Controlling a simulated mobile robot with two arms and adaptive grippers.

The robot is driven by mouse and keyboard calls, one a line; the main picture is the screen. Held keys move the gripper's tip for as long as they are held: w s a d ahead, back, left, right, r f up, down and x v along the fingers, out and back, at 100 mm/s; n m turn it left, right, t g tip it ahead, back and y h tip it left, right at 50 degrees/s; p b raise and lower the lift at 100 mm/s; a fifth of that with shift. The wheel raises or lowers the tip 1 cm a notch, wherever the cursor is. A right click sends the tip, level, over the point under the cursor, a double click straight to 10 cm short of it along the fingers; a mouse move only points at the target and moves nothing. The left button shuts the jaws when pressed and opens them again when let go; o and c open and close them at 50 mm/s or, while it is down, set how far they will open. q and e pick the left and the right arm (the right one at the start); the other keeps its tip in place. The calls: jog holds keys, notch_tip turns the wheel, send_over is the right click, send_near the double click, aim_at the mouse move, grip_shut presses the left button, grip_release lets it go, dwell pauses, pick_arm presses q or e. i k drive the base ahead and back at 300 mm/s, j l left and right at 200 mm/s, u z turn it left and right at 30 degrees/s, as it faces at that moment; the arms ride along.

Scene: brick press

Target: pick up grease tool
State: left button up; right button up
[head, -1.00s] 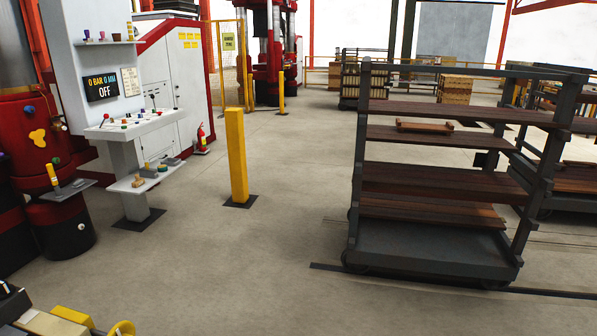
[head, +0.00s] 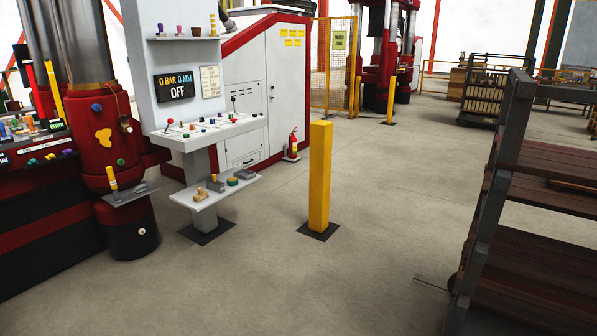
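A small yellow upright tool (head: 112,179) stands on a grey bracket shelf (head: 131,195) on the red press column at the left. It may be the grease tool, but it is too small to be sure. Several small items, among them a tan block-like one (head: 200,194) and a green round one (head: 233,182), lie on the low white shelf (head: 185,203) under the control console. Neither of my grippers is in view.
The white control console (head: 207,134) has a screen reading OFF. A yellow post (head: 320,178) stands on the floor right of it. A dark rack with brown shelves (head: 540,210) fills the right side. The floor (head: 300,285) in front is clear.

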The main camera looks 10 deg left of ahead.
aim_at(109, 170)
jog(key=i+j+u, duration=0.15)
jog(key=i+u, duration=0.75)
jog(key=i+j+z, duration=0.1)
jog(key=i+j, duration=0.95)
jog(key=j+u, duration=0.2)
jog(key=j, duration=0.25)
jog(key=i+j+u, duration=0.15)
jog(key=j, duration=0.3)
jog(key=i+j+u, duration=0.2)
jog(key=j, duration=0.25)
jog(key=k, duration=0.1)
